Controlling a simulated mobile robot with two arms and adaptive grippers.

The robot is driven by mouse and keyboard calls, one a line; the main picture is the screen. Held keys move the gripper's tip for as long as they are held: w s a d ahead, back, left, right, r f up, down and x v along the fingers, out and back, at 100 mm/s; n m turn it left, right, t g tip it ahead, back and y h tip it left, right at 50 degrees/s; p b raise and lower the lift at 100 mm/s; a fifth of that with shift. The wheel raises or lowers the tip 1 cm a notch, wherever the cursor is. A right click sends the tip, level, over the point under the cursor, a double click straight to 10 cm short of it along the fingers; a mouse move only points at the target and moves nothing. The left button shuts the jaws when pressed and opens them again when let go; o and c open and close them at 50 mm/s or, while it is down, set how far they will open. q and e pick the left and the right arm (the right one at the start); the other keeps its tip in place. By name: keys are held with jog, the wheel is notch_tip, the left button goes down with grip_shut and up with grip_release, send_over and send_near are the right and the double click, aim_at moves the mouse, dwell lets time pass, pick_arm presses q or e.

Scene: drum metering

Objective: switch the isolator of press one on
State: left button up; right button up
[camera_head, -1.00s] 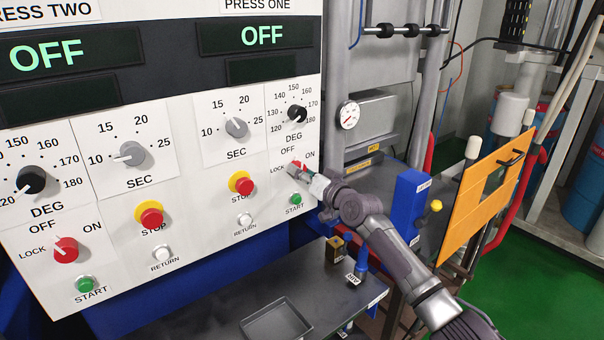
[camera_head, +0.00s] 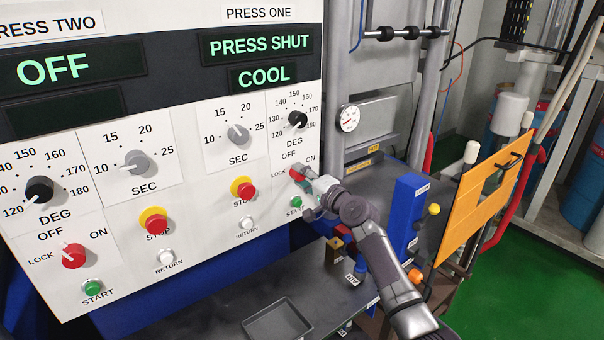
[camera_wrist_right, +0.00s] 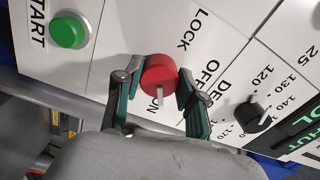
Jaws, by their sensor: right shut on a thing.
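The press one isolator is a red knob (camera_head: 297,173) at the lower right of the panel, partly hidden by my right gripper (camera_head: 305,180) in the head view. In the right wrist view, the red knob (camera_wrist_right: 158,73) sits between the two fingers of my right gripper (camera_wrist_right: 160,78), which is shut on its sides. Its white pointer lies toward the ON mark. The press one display (camera_head: 259,46) reads PRESS SHUT, and the smaller display (camera_head: 263,78) below reads COOL. My left gripper is not in view.
The green START button (camera_head: 297,202) and red stop button (camera_head: 243,188) of press one are close to the gripper. Press two's red isolator (camera_head: 74,256) is at left, its display (camera_head: 75,68) reading OFF. A grey tray (camera_head: 278,323) and blue post (camera_head: 408,213) stand below and right.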

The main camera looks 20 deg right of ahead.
jog(key=shift+m+p, duration=0.35)
jog(key=shift+m, duration=0.55)
jog(key=o, duration=1.1)
jog(key=shift+o, duration=0.2)
jog(key=v, duration=1.2)
